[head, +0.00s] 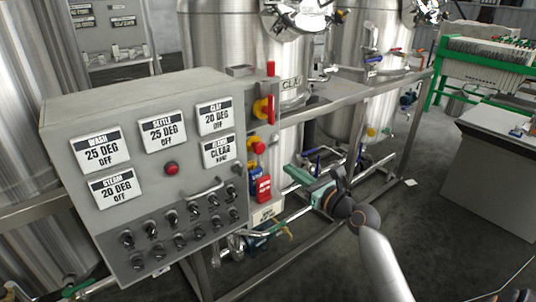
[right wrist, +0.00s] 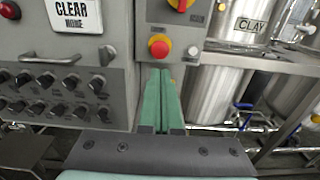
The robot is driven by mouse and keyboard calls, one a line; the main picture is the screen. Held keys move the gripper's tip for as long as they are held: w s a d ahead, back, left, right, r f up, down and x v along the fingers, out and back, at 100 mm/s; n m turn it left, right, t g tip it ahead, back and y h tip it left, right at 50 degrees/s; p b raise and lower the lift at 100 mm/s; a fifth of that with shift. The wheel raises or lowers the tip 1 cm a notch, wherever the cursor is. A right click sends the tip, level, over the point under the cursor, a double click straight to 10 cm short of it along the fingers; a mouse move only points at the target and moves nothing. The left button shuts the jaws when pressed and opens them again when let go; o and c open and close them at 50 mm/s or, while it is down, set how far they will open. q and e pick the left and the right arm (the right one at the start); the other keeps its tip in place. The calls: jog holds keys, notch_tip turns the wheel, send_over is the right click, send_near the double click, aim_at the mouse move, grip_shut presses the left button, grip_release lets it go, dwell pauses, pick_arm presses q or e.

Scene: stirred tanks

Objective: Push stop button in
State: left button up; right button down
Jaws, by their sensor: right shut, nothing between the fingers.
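The stop button, a red mushroom button on a yellow ring (head: 258,146), is on the side strip at the right of the grey control panel. It also shows in the right wrist view (right wrist: 159,46), just above my fingertips. My right gripper (head: 289,170) is shut and empty, its green fingers pointing toward the strip, below and to the right of the button in the head view. In the right wrist view the closed fingertips (right wrist: 160,72) lie just under the button in the picture. Contact cannot be made out. My left gripper is not in view.
A red-and-yellow rotary switch (head: 263,108) sits above the button. Blue and red tags (head: 262,187) hang below. The grey panel (head: 145,200) carries label displays, a small red button (head: 172,167), a handle and several knobs. Steel tanks and a metal frame (head: 350,103) stand behind.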

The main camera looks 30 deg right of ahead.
aim_at(261, 149)
jog(key=w, duration=0.7)
jog(key=w+a, duration=0.1)
jog(key=w, duration=0.2)
jog(key=shift+w+b, duration=0.2)
jog(key=shift+b, duration=0.1)
